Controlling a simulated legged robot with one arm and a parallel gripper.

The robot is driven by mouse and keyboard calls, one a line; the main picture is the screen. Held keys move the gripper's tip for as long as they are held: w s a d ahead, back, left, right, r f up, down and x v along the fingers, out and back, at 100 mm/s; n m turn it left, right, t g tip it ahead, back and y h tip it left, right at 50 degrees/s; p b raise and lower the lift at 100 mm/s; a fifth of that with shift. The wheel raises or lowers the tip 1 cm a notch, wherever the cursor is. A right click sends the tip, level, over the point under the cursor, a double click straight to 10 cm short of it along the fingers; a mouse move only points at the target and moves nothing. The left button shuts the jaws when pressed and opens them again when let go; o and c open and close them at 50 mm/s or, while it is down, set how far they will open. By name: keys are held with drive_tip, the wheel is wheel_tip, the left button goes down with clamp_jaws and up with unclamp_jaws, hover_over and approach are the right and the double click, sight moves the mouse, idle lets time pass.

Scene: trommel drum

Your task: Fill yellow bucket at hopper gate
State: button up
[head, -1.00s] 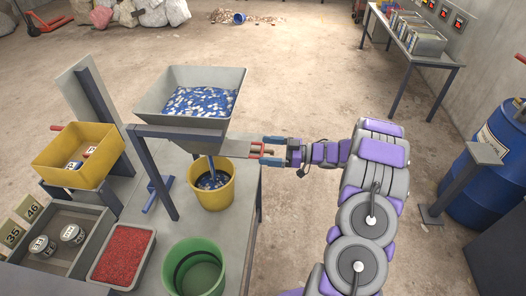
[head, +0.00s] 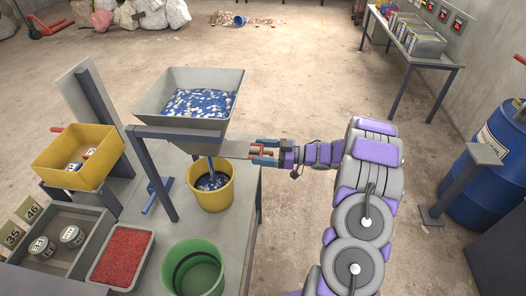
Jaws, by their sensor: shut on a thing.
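The grey hopper (head: 157,107) stands on the bench, holding blue and pale chips (head: 200,103). The yellow bucket (head: 211,199) stands upright under its outlet. A narrow blue stream (head: 211,170) runs from the outlet into the bucket, and blue and pale chips show inside, below the rim. The gate plate (head: 236,149) sticks out to the right of the hopper's lower end and has a red handle (head: 261,149). My gripper (head: 262,152), with blue fingers, is shut on this handle, at the right end of the plate above the bench's right edge.
A green bucket (head: 193,249) stands in front of the yellow one. A red granule tray (head: 122,254), a grey tray with cans (head: 104,232) and a yellow bin (head: 62,173) are at left. A blue drum (head: 497,178) stands far right. Floor between bench and drum is open.

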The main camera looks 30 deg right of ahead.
sight(246, 149)
drive_tip(key=shift+w+a, duration=0.25)
drive_tip(key=shift+a, duration=0.05)
drive_tip(key=c, duration=0.4)
drive_tip(key=shift+p+x, duration=0.55)
drive_tip(key=shift+x, duration=1.35)
drive_tip(key=shift+c, duration=0.2)
drive_tip(key=shift+r, duration=0.1)
drive_tip(key=o, duration=1.2)
drive_tip(key=shift+w, duration=0.15)
drive_tip(key=shift+c, duration=0.2)
drive_tip(key=shift+o, duration=0.6)
drive_tip(key=shift+w+a, duration=0.2)
drive_tip(key=shift+o, duration=0.2)
drive_tip(key=shift+a, duration=0.25)
drive_tip(key=p+v, duration=0.1)
drive_tip(key=v, duration=1.6)
drive_tip(key=shift+s+d+p, duration=0.2)
drive_tip(key=shift+p, duration=0.1)
drive_tip(key=shift+a, duration=0.1)
